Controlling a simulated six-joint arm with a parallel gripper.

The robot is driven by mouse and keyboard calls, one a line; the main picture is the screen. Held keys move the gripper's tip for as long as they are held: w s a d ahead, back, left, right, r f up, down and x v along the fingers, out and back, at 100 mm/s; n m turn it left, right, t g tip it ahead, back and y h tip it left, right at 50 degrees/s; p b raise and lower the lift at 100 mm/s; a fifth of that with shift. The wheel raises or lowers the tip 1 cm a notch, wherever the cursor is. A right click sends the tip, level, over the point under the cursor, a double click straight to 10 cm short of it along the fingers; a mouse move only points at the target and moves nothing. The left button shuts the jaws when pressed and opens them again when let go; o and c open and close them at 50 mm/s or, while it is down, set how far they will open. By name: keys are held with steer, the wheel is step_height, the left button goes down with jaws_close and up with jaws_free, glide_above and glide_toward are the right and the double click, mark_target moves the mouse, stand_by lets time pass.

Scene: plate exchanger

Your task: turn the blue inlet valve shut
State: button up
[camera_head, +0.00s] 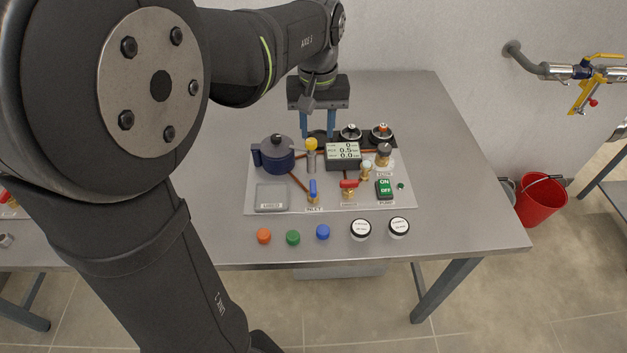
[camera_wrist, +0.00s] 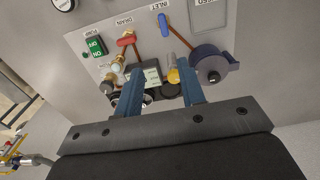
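The blue inlet valve (camera_head: 313,188) stands near the front of the white panel (camera_head: 235,205), above an INLET label. Its blue handle runs roughly front to back. In the wrist view the blue handle (camera_wrist: 164,24) is near the top, with a copper pipe running from it. My gripper (camera_head: 318,134) hangs over the back of the panel, behind the valve and apart from it. In the wrist view my gripper (camera_wrist: 162,85) has its two blue fingers spread, with nothing held between them.
A red drain valve (camera_head: 349,185) stands right of the blue one, its handle lying sideways. A dark blue pot (camera_head: 275,156), a yellow-topped fitting (camera_head: 311,146) and a display (camera_head: 342,150) stand nearer my gripper. Coloured caps, such as the blue cap (camera_head: 323,232), lie in front.

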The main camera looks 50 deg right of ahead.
mark_target(313, 185)
steer(key=f, duration=1.1)
steer(key=a+f, duration=0.1)
steer(key=f, duration=0.5)
steer(key=shift+w, duration=0.15)
steer(key=shift+r, duration=0.1)
jaws_close()
